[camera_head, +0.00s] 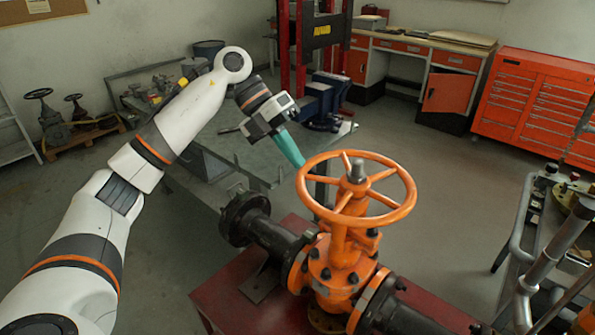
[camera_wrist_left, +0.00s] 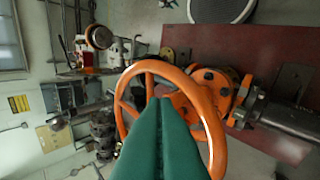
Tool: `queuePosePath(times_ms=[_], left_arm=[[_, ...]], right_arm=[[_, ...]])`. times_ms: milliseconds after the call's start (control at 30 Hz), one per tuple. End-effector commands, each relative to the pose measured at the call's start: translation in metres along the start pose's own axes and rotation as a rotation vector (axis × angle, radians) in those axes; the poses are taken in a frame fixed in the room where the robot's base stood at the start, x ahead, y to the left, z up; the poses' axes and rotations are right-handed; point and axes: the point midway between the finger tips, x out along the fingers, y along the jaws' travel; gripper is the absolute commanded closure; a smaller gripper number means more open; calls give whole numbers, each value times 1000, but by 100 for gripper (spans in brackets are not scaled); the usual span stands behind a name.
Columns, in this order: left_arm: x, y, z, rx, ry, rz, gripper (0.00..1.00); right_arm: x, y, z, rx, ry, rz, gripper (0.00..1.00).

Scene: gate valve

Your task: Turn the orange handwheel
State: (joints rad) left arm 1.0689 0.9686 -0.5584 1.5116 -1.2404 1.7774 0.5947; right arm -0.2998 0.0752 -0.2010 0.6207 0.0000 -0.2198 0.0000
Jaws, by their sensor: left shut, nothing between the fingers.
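The orange handwheel (camera_head: 404,211) lies tilted toward the camera on top of an orange gate valve (camera_head: 340,275) in the head view. It has a round rim, spokes and a grey hub nut. My left gripper (camera_head: 301,164) has long green fingers, shut and empty, with the tips close to the wheel's far-left rim. I cannot tell from the head view whether they touch it. In the left wrist view the shut green fingers (camera_wrist_left: 160,104) point over the handwheel (camera_wrist_left: 215,135), hiding part of its middle. My right gripper is not in view.
The valve sits between dark pipe flanges (camera_head: 246,218) on a red stand (camera_head: 240,300). A metal worktable (camera_head: 215,150) stands behind my left arm. A cart with pipes (camera_head: 545,240) is at the right. Red tool cabinets (camera_head: 525,100) line the back; floor between is clear.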

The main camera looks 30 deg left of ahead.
Motion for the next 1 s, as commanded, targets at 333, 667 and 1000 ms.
queuePosePath(times_ms=[333, 667, 1000], left_arm=[[56, 3, 1, 0, -5, 3, 100], [93, 2, 0, 0, -1, 4, 100], [96, 1, 0, -1, 0, 4, 100]], right_arm=[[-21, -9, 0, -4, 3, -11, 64], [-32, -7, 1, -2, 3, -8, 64], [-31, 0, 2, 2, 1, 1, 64]])
